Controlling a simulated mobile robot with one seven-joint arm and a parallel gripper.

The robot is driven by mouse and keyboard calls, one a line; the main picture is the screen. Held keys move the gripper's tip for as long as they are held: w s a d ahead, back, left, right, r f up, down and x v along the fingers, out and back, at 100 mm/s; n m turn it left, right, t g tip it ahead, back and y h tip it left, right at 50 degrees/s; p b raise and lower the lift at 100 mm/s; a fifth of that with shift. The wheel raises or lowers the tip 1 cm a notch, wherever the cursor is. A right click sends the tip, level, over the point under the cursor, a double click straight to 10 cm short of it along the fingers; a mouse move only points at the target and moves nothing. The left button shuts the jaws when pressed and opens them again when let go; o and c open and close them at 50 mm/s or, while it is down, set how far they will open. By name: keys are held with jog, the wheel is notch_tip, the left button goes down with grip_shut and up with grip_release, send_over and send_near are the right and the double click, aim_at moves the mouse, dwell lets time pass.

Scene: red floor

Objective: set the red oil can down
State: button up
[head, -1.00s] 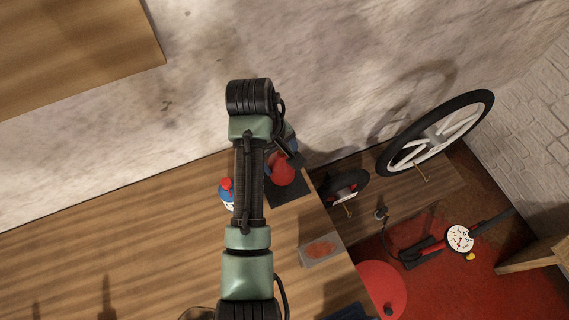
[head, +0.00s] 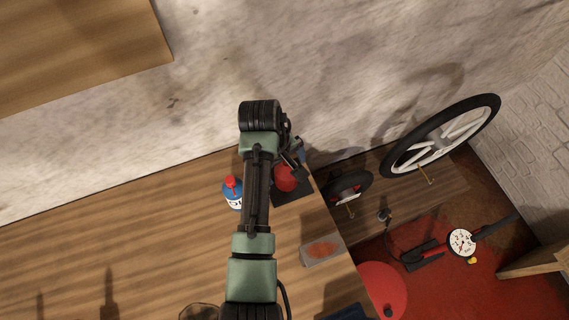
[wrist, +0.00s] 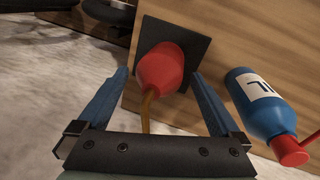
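The red oil can (wrist: 161,68), with a thin brass-coloured spout, is upright on a dark square mat (wrist: 199,48) at the corner of the wooden bench. In the head view the can (head: 286,179) shows just right of my forearm, on the mat (head: 292,194). My gripper (wrist: 160,74) has its two blue fingers spread, one on each side of the can, with a visible gap on both sides. The spout points back between the fingers toward the palm. In the head view my gripper (head: 298,152) is partly hidden by my arm.
A blue bottle with a red cap (head: 233,192) stands left of my forearm; it is close to one finger in the wrist view (wrist: 262,105). A grey tray with an orange-red patch (head: 321,250) lies nearer on the bench (head: 150,240). Wheels (head: 441,137) stand beyond the bench edge.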

jog(key=shift+r, duration=0.1)
notch_tip(320, 180, up, 12)
jog(key=s+a, duration=0.1)
jog(key=a, duration=0.1)
jog(key=shift+s+p, duration=0.15)
jog(key=shift+p, duration=0.3)
